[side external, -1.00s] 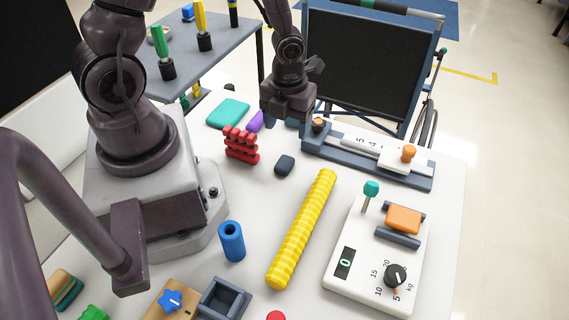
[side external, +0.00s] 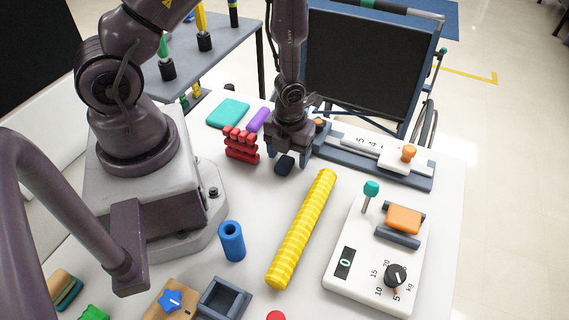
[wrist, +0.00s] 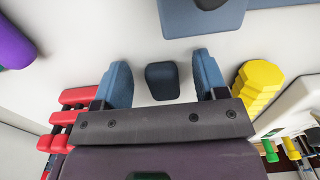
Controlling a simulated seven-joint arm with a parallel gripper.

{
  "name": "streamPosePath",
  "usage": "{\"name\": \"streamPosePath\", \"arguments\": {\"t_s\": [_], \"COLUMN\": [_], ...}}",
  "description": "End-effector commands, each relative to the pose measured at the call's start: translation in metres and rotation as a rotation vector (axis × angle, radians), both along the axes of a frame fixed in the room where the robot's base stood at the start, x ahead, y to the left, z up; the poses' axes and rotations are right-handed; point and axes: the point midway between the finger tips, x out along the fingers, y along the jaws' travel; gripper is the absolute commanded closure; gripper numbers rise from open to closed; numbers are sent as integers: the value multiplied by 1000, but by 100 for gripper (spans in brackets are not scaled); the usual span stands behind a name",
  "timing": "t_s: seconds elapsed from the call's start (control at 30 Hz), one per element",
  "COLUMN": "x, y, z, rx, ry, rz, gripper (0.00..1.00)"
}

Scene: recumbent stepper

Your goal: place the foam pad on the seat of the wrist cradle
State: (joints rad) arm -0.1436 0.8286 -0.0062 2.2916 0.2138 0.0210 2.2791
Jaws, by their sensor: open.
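A small dark rounded block (side external: 284,165), which looks like the foam pad, lies on the white table. In the wrist view the block (wrist: 162,80) shows between my two blue fingers, with white gaps on both sides. My gripper (side external: 288,157) points down over it, open and holding nothing; the wrist view also shows its fingers (wrist: 162,70). I cannot tell the fingertips' exact height. A blue-grey open box-like holder (side external: 224,298) at the front edge may be the wrist cradle; its inside looks empty. I cannot be sure of that name.
Close by are a red knobbed piece (side external: 241,145), a purple block (side external: 259,119), a teal pad (side external: 228,112) and a ridged yellow rod (side external: 301,228). A slider rail (side external: 370,157) stands behind to the right. A white dial unit (side external: 377,253) and blue tube (side external: 232,241) stand further forward.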

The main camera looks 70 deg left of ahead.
Motion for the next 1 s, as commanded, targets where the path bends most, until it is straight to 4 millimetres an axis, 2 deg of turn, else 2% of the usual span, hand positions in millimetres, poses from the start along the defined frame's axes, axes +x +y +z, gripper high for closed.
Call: {"name": "streamPosePath", "arguments": {"t_s": [0.03,0.07,0.27,0.3,0.43,0.47,0.73,0.87,1.0], "x": [0,0,0,0,0,0,0,1,1], "y": [0,0,0,0,0,0,0,0,0], "z": [0,0,0,0,0,0,4,15,36], "rx": [0,0,-1,-1,-1,-1,-1,-2,-1], "ry": [0,0,1,1,1,1,-1,-2,-5], "rz": [0,0,0,0,0,0,0,-1,0], "gripper": [34,39,85,87,87,91,91,91,91]}}
